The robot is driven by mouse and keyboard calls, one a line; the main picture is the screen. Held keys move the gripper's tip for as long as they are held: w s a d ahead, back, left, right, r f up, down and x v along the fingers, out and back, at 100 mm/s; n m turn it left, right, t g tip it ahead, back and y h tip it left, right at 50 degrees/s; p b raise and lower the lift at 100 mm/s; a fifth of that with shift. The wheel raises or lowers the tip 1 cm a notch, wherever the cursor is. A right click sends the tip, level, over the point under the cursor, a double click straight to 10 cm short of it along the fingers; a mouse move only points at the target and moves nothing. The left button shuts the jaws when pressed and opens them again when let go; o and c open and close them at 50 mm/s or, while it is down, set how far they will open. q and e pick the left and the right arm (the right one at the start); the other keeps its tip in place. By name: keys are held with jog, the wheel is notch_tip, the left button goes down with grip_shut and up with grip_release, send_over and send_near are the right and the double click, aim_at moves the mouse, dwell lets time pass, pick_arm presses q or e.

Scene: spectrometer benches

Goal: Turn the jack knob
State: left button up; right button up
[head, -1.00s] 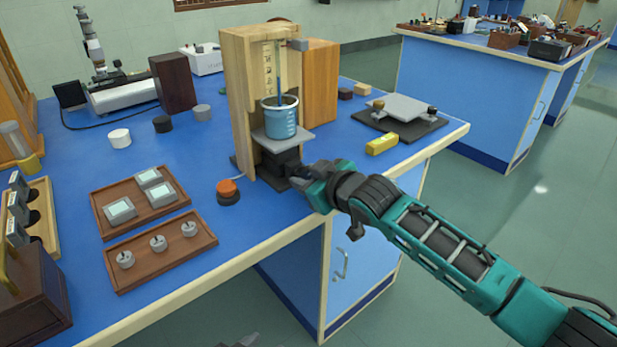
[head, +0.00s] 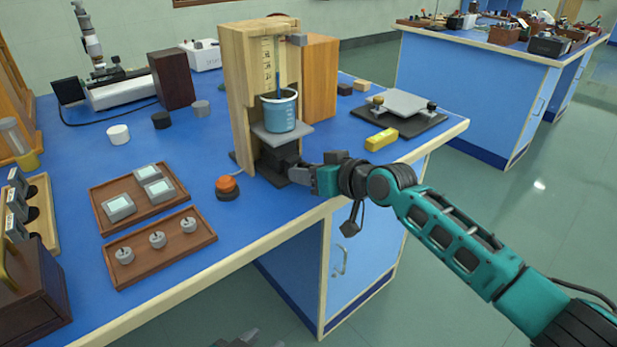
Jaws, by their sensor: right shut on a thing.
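The lab jack (head: 285,163) is a dark block under a grey plate (head: 283,134), in front of an open wooden housing (head: 238,95). A blue beaker (head: 280,112) stands upright on the plate. My right gripper (head: 299,172) is at the jack's right front side, shut on the jack knob. The knob itself is hidden by the fingers. My right arm comes in from the lower right.
An orange button (head: 227,185) stands left of the jack. Two wooden trays (head: 190,246) (head: 112,232) lie further left. A yellow block (head: 381,139) and a second low jack (head: 400,106) stand to the right. The bench's front edge (head: 270,237) runs below my right wrist.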

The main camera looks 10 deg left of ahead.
jog(key=shift+f+m+b, duration=0.1)
jog(key=shift+m+b, duration=0.3)
jog(key=shift+y, duration=0.3)
jog(key=o, duration=1)
jog(key=shift+o, duration=0.2)
jog(key=shift+d, duration=0.1)
jog(key=p+v, duration=0.3)
jog(key=v, duration=0.9)
jog(key=shift+d+r, duration=0.3)
jog(key=shift+r, duration=0.1)
jog(key=shift+s, duration=0.1)
